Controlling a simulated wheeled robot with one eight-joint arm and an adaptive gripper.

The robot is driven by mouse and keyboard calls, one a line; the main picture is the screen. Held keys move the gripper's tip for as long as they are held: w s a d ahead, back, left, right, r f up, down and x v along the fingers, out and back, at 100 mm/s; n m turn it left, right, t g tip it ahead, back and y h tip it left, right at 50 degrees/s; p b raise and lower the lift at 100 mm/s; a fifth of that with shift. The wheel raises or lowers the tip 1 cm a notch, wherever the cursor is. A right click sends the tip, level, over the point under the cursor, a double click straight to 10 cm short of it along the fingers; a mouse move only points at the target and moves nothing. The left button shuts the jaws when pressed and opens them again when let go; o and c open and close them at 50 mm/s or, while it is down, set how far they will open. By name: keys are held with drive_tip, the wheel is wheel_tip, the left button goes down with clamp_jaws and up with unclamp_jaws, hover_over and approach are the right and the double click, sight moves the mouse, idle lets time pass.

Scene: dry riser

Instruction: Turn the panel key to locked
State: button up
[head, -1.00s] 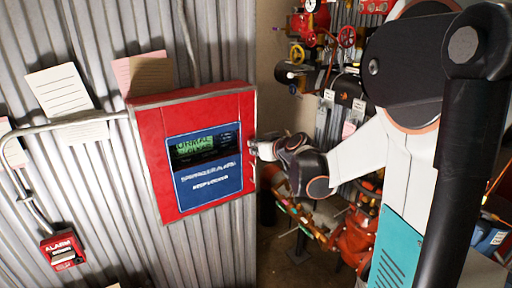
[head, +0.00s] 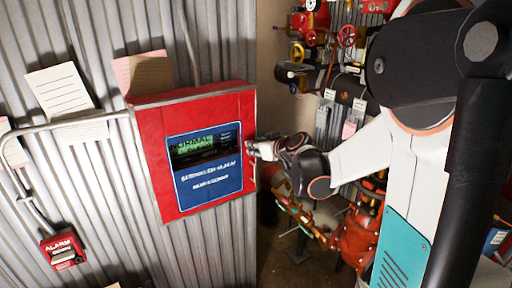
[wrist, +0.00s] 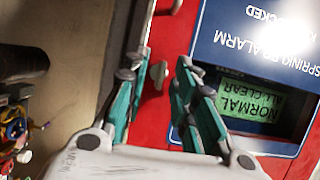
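The red alarm panel (head: 150,160) hangs on the corrugated wall in the head view, with a blue face and a green "NORMAL" display (head: 195,146). The wrist view shows this panel (wrist: 175,40) upside down, with "ALL CLEAR" and a partly hidden line ending in "OCKED". A small metal key (wrist: 158,74) stands out from the red surface beside the blue face. My gripper (wrist: 160,68) is open, its teal fingers apart on either side of the key, with visible gaps. In the head view my gripper (head: 255,150) is at the panel's right edge and the key is hidden.
A red alarm pull box (head: 62,250) and a conduit (head: 75,120) are on the wall at left. Paper notes (head: 60,92) hang near the panel. Red pipes and valves (head: 345,37) fill the right background behind my arm.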

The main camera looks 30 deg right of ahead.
drive_tip(key=v, duration=0.7)
idle(0.4)
